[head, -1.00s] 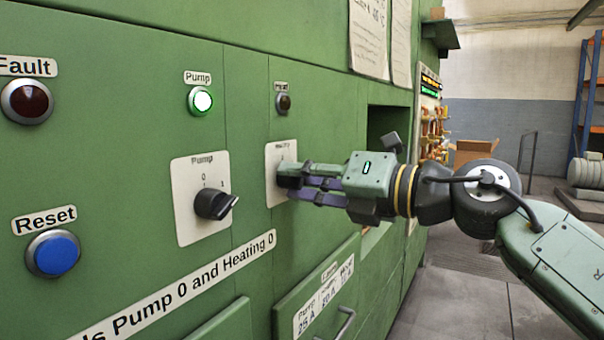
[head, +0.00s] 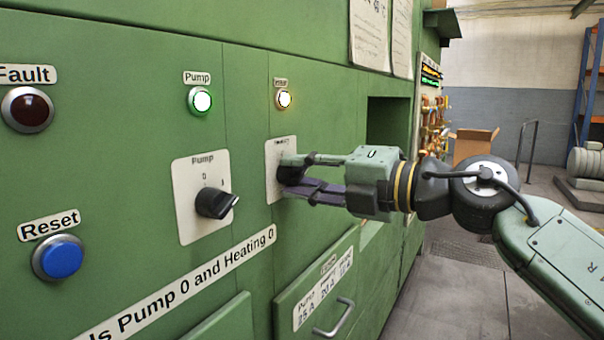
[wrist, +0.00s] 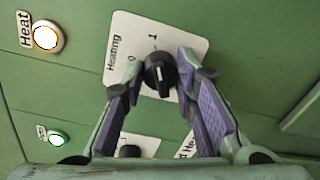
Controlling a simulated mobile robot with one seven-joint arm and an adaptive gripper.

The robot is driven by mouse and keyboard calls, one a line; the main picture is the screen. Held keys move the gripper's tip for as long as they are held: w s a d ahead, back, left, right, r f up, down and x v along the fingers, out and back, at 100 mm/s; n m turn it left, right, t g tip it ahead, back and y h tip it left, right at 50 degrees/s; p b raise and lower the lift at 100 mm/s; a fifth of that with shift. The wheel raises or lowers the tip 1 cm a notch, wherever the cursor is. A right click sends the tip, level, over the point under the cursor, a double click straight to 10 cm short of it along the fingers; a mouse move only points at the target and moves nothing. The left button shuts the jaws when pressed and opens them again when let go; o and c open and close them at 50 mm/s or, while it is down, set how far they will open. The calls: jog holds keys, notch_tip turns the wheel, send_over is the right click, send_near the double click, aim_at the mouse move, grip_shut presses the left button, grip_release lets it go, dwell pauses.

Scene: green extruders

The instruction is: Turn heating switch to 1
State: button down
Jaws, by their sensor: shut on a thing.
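The heating switch is a black knob (wrist: 160,75) on a white plate (wrist: 122,40) marked Heating, 0 and 1. In the wrist view its ridge seems to point toward the 1. In the head view the fingers largely cover the knob on its plate (head: 272,160). My gripper (head: 292,176) is shut on the knob, with one finger on each side; in the wrist view the right finger lies close against it. The heat lamp (head: 283,99) above glows yellowish white, and it also shows lit in the wrist view (wrist: 46,36).
The pump switch (head: 216,203) is left of my gripper, turned toward 1, under a lit green pump lamp (head: 201,100). A blue reset button (head: 60,257) and a dark fault lamp (head: 28,109) are further left. A drawer handle (head: 334,318) sticks out below.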

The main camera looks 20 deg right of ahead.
jog(key=c, duration=1.3)
grip_release()
jog(key=v, duration=1.2)
jog(key=shift+f, duration=0.1)
jog(key=shift+s, duration=0.15)
